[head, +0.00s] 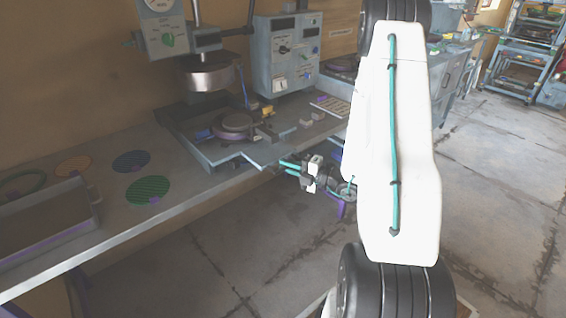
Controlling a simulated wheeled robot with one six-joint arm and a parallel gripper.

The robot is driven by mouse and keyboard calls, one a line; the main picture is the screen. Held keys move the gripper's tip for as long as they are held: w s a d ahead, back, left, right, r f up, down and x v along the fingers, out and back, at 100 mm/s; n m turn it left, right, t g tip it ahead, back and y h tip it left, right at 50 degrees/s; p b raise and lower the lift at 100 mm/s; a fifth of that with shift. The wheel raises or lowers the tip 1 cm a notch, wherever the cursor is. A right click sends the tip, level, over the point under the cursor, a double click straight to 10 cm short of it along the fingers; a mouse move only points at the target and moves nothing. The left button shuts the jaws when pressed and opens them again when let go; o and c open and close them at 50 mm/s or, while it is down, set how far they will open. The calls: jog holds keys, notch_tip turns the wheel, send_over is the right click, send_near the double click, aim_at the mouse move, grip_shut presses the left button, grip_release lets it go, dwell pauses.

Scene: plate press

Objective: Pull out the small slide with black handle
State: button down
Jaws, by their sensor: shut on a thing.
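The small slide (263,157) is a flat blue-grey plate that sticks out from the front of the press base (207,150), past the bench edge. My gripper (284,166) is at the slide's outer end, with its teal fingers pointing left toward the press. The fingers are shut on the slide's handle. The black handle itself is mostly hidden between the fingers and too small to make out clearly.
The press head (208,73) hangs above a round plate (234,124) on the base. A control box (286,52) stands behind. Coloured discs (148,189) and a grey tray (45,222) lie on the bench at left. The floor in front is clear.

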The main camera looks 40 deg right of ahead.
jog(key=shift+s+a, duration=0.1)
dwell(0.3)
jog(key=c, duration=1.5)
grip_release()
jog(key=shift+a, duration=0.1)
jog(key=v, duration=0.8)
